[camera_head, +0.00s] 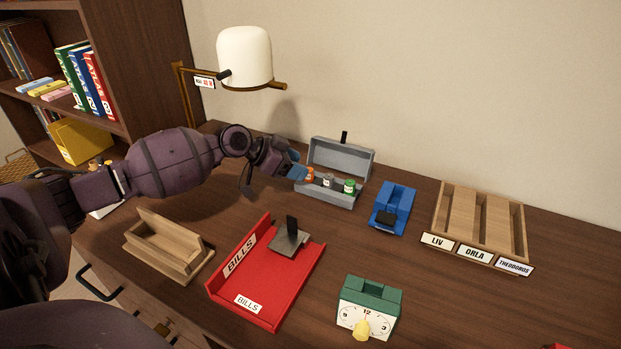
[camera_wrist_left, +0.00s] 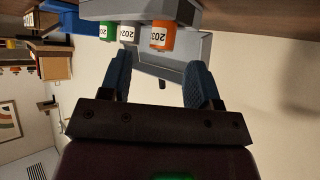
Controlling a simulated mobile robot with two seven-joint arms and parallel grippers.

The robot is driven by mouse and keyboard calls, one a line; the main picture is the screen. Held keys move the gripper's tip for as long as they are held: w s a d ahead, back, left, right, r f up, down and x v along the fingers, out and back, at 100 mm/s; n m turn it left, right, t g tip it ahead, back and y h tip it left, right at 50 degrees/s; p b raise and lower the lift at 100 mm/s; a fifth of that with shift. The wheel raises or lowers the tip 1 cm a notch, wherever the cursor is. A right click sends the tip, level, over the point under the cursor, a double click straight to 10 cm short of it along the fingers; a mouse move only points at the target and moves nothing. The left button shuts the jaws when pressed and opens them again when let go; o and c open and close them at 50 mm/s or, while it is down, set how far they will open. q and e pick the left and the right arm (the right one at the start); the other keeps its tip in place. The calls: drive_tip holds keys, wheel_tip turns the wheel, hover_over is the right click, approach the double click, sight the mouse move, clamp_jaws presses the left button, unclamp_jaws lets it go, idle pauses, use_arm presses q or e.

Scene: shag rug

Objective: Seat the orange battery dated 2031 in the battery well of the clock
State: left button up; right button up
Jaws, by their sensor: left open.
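The orange battery (camera_head: 309,174) stands at the left of a row in an open grey box (camera_head: 330,197), beside a white-grey battery (camera_head: 328,180) and a green battery (camera_head: 349,186). In the left wrist view the orange battery (camera_wrist_left: 162,38) shows a label reading "203" with the last digit cut off. My left gripper (camera_head: 297,172) is open at the box's left end. In the wrist view its fingertips (camera_wrist_left: 160,65) point at the orange battery, one to each side of it; contact cannot be told. The green-topped clock (camera_head: 368,305) stands at the front with a recess in its top. My right gripper is not in view.
The box's raised lid (camera_head: 341,157) stands behind the batteries. A blue device (camera_head: 393,207) and a wooden sorter (camera_head: 480,222) are to the right. A red bills tray (camera_head: 265,290) and a wooden holder (camera_head: 168,247) lie in front. A lamp (camera_head: 245,58) rises behind my arm.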

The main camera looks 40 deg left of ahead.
sight(309, 177)
use_arm(q)
drive_tip(key=x, duration=0.2)
drive_tip(key=shift+w+f+b, duration=0.2)
drive_tip(key=shift+f+b, duration=0.1)
drive_tip(key=shift+f, duration=0.15)
drive_tip(key=shift+w+d, duration=0.25)
drive_tip(key=shift+w, duration=0.1)
drive_tip(key=c, duration=1)
